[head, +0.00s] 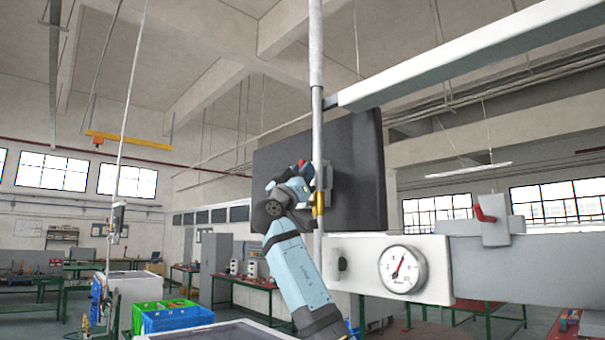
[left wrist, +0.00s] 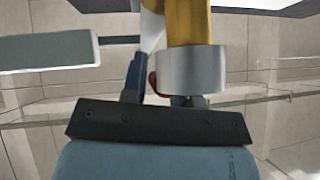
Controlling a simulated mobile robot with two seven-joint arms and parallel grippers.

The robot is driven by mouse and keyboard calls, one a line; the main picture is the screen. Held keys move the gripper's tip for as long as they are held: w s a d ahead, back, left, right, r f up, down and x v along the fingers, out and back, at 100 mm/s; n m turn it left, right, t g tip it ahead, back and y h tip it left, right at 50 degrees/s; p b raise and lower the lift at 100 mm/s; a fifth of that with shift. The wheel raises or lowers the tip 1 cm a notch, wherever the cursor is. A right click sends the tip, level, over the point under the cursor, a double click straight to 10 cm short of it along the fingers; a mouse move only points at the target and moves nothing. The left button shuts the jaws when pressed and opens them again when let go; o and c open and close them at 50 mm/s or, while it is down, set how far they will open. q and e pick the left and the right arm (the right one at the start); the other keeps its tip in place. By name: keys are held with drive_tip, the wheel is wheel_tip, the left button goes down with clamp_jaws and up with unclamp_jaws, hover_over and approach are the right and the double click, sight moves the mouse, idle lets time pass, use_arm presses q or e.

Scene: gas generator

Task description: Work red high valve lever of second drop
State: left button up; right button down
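A vertical grey drop pipe (head: 316,85) runs down past a dark panel in the head view, with a yellow fitting (head: 319,204) on it. A small red part (head: 302,163), perhaps the lever, shows beside the pipe, at the tip of my left arm. My left gripper (head: 306,172) is up against this spot. In the left wrist view, a blue finger (left wrist: 133,78) stands beside the yellow fitting (left wrist: 187,22) and a silver collar (left wrist: 191,72). A sliver of red (left wrist: 151,84) shows between them. The collar hides the other finger, so the grip is unclear. My right gripper is out of view.
A white beam with a round gauge (head: 403,269) lies right of the pipe, with another red lever (head: 485,213) farther right. A dark panel (head: 355,165) stands behind the pipe. Green (head: 150,310) and blue (head: 178,318) crates are at lower left.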

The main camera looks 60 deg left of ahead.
use_arm(q)
drive_tip(key=shift+o, duration=1)
drive_tip(key=shift+s+f, duration=0.15)
drive_tip(key=shift+f, duration=0.05)
drive_tip(key=b+v, duration=0.4)
drive_tip(key=v, duration=0.9)
drive_tip(key=shift+b, duration=0.35)
drive_tip(key=shift+s+f, duration=0.1)
